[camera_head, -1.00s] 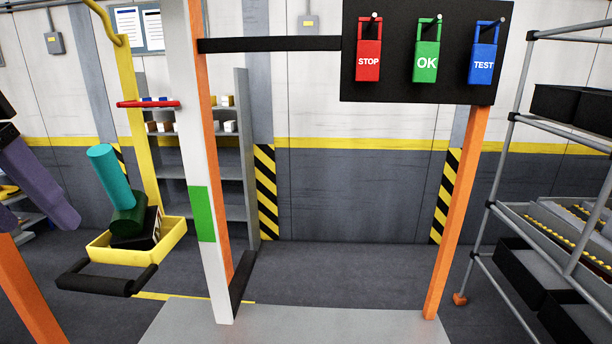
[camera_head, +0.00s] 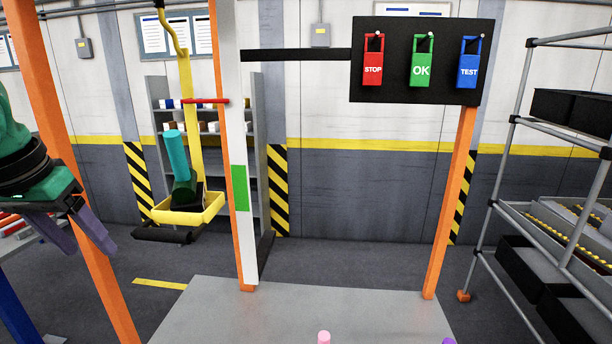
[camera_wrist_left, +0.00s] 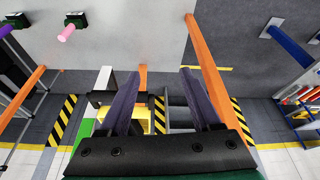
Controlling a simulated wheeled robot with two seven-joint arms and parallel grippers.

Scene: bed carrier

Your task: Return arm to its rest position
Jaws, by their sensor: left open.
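My left arm comes in at the left edge of the head view, with dark green and black links. The yellow tray (camera_head: 215,207) hangs from a yellow bar, well to the right of the gripper, and holds a teal and dark green cylindrical part (camera_head: 177,155) and a dark block. My right gripper is not in view.
An orange post (camera_head: 85,200) stands close beside my left gripper. A black board (camera_head: 395,60) carries red STOP, green OK and blue TEST tags. A grey platform (camera_head: 290,310) lies in front. A tube rack (camera_head: 510,150) with black bins stands at right.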

